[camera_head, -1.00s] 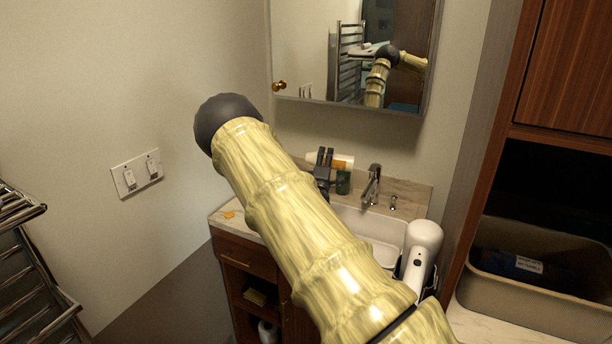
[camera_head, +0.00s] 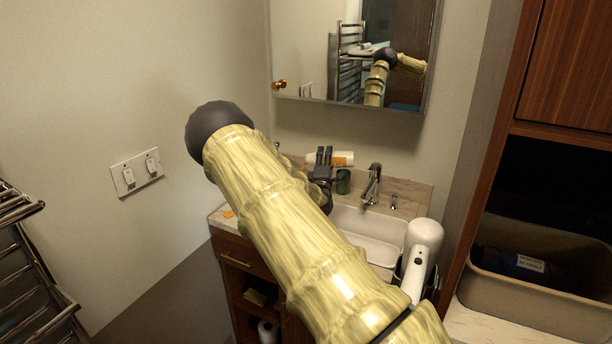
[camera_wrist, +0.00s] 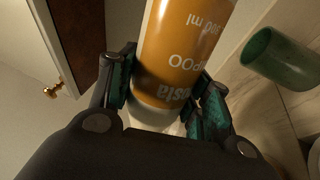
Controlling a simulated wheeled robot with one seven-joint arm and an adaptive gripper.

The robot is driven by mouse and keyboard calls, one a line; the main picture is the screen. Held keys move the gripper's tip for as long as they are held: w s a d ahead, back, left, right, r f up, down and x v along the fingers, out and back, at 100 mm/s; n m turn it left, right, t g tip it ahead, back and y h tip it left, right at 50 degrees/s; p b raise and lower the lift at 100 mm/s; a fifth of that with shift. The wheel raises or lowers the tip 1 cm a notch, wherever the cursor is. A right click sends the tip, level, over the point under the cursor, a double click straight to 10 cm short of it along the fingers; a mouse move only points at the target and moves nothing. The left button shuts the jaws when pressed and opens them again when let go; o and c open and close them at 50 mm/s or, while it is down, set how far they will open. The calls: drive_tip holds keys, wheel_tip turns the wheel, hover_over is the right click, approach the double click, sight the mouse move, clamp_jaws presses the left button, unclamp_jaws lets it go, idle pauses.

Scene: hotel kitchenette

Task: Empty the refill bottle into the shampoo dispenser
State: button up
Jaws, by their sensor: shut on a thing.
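My gripper (camera_head: 325,156) is shut on a bottle with an orange label and white parts (camera_wrist: 183,45). In the wrist view its print, with "300 ml", is upside down. In the head view the bottle (camera_head: 343,158) is held nearly level above the back of the counter, partly hidden by the fingers. A dark green open-topped cylinder (camera_head: 343,182) stands on the counter just below the bottle; the wrist view shows it (camera_wrist: 283,60) to the right, apart from the bottle. I cannot tell whether this is the shampoo dispenser.
A white basin (camera_head: 375,228) with a chrome tap (camera_head: 373,185) lies right of the gripper. A white hairdryer (camera_head: 422,245) hangs at the right. A mirror (camera_head: 350,50) is on the back wall. A beige bin (camera_head: 535,305) stands far right. My arm hides the counter's middle.

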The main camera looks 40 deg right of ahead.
drive_tip(key=shift+s+d, duration=0.2)
drive_tip(key=shift+s, duration=0.05)
drive_tip(key=shift+d+n, duration=0.1)
drive_tip(key=shift+n, duration=0.2)
drive_tip(key=shift+w+f+n+t+y+b, duration=0.1)
drive_tip(key=shift+f+n+t+y+b, duration=0.25)
drive_tip(key=shift+n+b, duration=0.75)
idle(0.5)
drive_tip(key=shift+w+a+r+n, duration=0.1)
drive_tip(key=shift+a+n, duration=0.15)
drive_tip(key=shift+n, duration=0.25)
drive_tip(key=shift+w+a+r+n+t+y+b, duration=0.25)
drive_tip(key=shift+r+n+y, duration=0.1)
drive_tip(key=shift+n, duration=0.6)
drive_tip(key=shift+w+a+r+n+t+y+b, duration=0.2)
drive_tip(key=shift+r+n+y, duration=0.1)
drive_tip(key=shift+n, duration=0.65)
drive_tip(key=shift+w+a+r+n+y+b, duration=0.2)
drive_tip(key=shift+w+n+b, duration=0.1)
drive_tip(key=shift+n, duration=0.4)
drive_tip(key=shift+w+a+r+n+y+b, duration=0.15)
drive_tip(key=shift+w+n+y+b, duration=0.1)
drive_tip(key=shift+n, duration=0.45)
drive_tip(key=shift+w+a+r+n+y+b, duration=0.2)
drive_tip(key=shift+n+b, duration=0.1)
drive_tip(key=shift+n, duration=0.4)
drive_tip(key=shift+r, duration=0.15)
